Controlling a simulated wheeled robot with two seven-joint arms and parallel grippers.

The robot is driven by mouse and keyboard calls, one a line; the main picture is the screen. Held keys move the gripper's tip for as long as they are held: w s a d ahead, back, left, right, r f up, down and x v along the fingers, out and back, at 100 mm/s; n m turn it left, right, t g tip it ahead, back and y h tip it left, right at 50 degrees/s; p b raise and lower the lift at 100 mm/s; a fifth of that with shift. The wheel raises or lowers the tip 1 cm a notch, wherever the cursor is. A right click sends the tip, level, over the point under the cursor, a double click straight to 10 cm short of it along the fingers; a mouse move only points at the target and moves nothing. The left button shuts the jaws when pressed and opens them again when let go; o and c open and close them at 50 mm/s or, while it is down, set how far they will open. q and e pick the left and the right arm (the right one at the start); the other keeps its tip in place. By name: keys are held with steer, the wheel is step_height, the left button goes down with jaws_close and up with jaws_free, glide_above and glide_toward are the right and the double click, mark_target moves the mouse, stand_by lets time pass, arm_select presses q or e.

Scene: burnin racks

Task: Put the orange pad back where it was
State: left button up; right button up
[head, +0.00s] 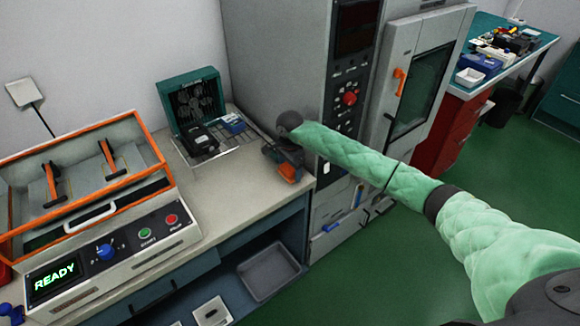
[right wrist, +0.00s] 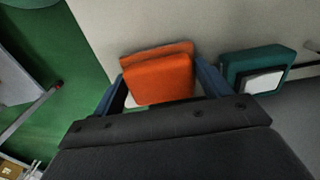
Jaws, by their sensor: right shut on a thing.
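The orange pad (right wrist: 160,82) is between the two blue fingers of my right gripper (right wrist: 160,88) in the right wrist view. I cannot tell how far the pad is from the counter. My left gripper is not in view.
The counter (head: 215,180) carries an orange-rimmed machine (head: 150,240) reading READY. The grey cabinet (head: 275,60) borders the right. A grey tray (head: 268,270) sits below.

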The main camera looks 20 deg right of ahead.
steer(key=shift+f, duration=0.15)
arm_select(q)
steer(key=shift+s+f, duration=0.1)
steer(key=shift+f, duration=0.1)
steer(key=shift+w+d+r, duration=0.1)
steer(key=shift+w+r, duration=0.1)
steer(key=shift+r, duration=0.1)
arm_select(e)
steer(key=shift+f, duration=0.15)
steer(key=o, duration=1)
steer(key=shift+c, duration=0.2)
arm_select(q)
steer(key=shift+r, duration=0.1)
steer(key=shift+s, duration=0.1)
